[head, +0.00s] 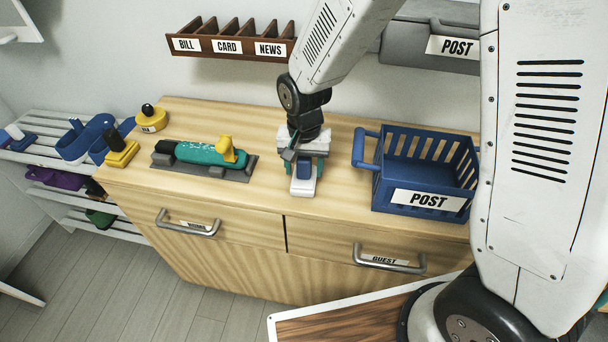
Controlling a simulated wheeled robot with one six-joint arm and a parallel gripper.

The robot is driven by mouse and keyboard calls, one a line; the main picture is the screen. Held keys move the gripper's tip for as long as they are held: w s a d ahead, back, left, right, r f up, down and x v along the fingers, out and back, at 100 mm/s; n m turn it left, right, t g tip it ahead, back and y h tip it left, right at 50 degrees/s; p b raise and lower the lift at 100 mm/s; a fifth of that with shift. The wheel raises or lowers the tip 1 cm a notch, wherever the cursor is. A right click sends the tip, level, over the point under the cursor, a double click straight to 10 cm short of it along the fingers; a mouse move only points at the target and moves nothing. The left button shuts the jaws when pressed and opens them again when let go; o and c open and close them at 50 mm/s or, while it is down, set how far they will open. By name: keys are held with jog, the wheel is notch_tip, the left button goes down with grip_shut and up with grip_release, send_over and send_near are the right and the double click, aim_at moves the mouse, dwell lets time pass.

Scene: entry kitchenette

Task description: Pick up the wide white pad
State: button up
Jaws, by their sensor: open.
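A white pad with a blue block on top (302,188) lies on the wooden cabinet top, right of its middle. My gripper (304,169) points down over the pad's back part, with its teal-edged fingers open on either side of it. The gripper hides the back of the pad, and I cannot tell whether the fingers touch it.
A blue POST basket (427,199) stands close on the right. A sorter shelf (232,46) hangs behind. The front edge is clear.

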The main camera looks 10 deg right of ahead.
jog(key=c, duration=1.1)
